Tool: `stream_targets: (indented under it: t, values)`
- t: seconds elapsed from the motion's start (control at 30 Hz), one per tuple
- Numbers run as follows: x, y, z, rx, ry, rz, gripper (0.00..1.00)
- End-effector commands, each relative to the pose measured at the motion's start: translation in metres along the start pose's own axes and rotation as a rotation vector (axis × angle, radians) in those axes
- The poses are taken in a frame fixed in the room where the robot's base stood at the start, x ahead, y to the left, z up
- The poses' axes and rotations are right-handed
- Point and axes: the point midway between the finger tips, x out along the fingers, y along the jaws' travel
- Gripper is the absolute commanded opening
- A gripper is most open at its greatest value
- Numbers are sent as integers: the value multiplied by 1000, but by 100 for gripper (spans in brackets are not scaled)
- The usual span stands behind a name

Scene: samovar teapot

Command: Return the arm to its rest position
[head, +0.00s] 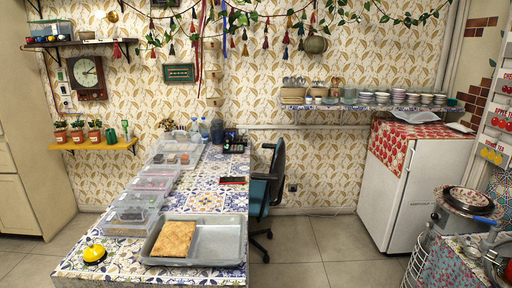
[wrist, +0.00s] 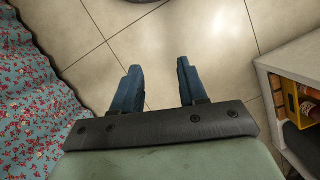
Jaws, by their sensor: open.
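In the wrist view, my gripper (wrist: 160,87) points down over the tiled floor. Its two blue fingers stand apart with nothing between them, so it is open and empty. Neither my arm nor my gripper shows clearly in the head view. A samovar-like metal vessel with a tray on top (head: 468,200) stands at the right edge of the head view, and I cannot tell its details.
A floral cloth (wrist: 38,100) hangs left of my gripper, and a white shelf unit (wrist: 290,62) stands right. The head view shows a tiled counter (head: 112,262) with a grey tray (head: 222,258), a yellow bell (head: 94,253), an office chair (head: 262,190) and a white fridge (head: 428,190).

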Motion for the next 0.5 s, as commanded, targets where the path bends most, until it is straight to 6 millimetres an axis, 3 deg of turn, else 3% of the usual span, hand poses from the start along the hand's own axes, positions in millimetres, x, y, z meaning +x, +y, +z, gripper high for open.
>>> stream_targets:
  t: [0.03, 0.1, 0.5]
  values:
    - [12, -8, 22, -22, -30, 8, 43]
    - [26, -17, 44, -49, -65, 18, 43]
    - [101, -50, 150, -216, -256, 102, 43]
